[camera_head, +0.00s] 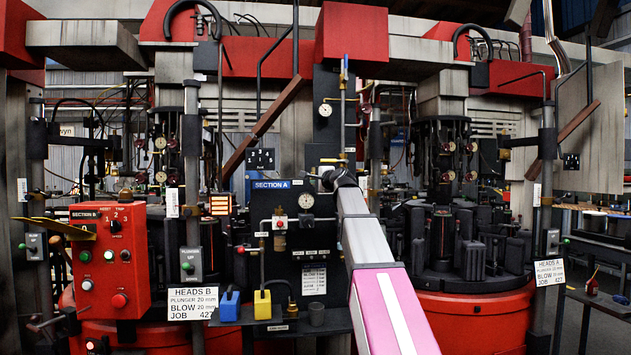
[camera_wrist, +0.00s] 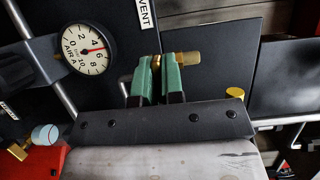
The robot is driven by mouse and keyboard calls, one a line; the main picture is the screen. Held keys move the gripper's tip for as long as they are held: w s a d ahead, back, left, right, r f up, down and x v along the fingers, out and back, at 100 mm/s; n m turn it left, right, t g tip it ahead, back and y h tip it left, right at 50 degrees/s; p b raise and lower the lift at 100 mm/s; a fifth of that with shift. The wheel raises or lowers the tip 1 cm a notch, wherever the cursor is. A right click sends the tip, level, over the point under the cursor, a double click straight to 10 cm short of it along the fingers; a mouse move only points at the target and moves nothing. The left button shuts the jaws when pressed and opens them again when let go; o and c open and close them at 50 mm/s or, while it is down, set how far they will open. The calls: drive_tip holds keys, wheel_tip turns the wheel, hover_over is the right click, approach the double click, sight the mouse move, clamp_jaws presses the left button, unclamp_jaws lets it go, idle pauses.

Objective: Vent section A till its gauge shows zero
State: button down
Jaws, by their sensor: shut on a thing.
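In the wrist view my gripper (camera_wrist: 159,70) has its green-padded fingers closed on a small brass fitting (camera_wrist: 190,57) on the dark panel, just below the VENT label (camera_wrist: 147,14). The fitting is partly hidden between the fingers. The round white gauge marked AIR A (camera_wrist: 84,62) is to the left, its red needle near 6. The gauge also shows in the head view (camera_head: 306,201), beside the blue SECTION A label (camera_head: 271,184).
A red control box (camera_head: 108,262) marked SECTION B stands at the left. A yellow block (camera_head: 262,305) and a blue block (camera_head: 230,306) sit on the ledge below the panel. In the wrist view, a brass knob (camera_wrist: 235,92) is right of my gripper.

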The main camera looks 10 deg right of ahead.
drive_tip(key=n+g+h, duration=0.1)
drive_tip(key=n, duration=0.2)
drive_tip(key=n+h, duration=0.1)
drive_tip(key=n, duration=0.1)
drive_tip(key=n+g+h, duration=0.1)
drive_tip(key=n, duration=0.1)
drive_tip(key=shift+n+g, duration=0.3)
drive_tip(key=n+h, duration=0.2)
drive_tip(key=n, duration=0.1)
drive_tip(key=n+h, duration=0.2)
drive_tip(key=n, duration=0.1)
drive_tip(key=shift+g, duration=0.3)
idle(0.3)
drive_tip(key=shift+n, duration=0.3)
drive_tip(key=c, duration=1.2)
unclamp_jaws()
drive_tip(key=shift+c, duration=0.2)
